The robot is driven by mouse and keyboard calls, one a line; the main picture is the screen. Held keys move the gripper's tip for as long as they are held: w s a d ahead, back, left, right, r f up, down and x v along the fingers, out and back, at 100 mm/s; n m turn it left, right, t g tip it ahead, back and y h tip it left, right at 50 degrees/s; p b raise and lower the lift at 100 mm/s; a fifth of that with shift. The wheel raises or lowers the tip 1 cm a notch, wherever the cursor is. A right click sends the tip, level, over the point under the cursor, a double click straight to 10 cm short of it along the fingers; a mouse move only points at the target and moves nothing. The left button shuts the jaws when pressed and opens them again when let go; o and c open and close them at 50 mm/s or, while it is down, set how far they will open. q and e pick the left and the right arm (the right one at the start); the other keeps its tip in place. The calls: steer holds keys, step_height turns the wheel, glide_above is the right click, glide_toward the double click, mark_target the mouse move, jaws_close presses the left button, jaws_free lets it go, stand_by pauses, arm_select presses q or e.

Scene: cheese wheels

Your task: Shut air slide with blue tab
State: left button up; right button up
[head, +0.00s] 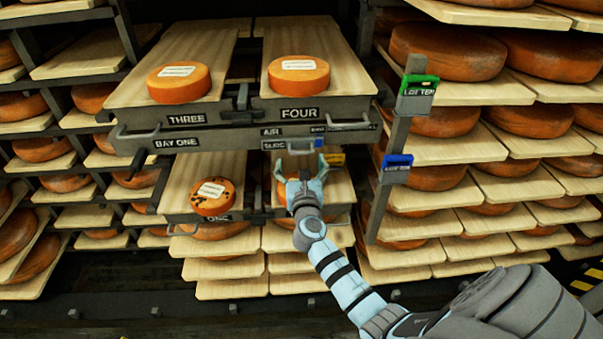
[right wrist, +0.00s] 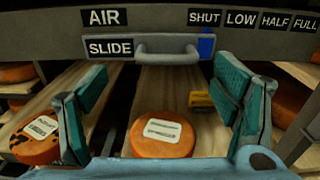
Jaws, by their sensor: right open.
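The blue tab (head: 319,142) also shows small in the head view. My right gripper (head: 301,162) is open and empty, just below and in front of the handle. Its fingers stand wide apart, with clear space between them. My left gripper is not in view.
Cheese wheels (head: 299,76) and (head: 179,83) sit on boards above the slide. A spotted wheel (head: 212,197) and an orange wheel (right wrist: 162,134) sit below. A post at right carries green (head: 418,85) and blue (head: 397,161) tags. Loaded racks surround the bay.

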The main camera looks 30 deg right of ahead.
steer(key=v, duration=0.7)
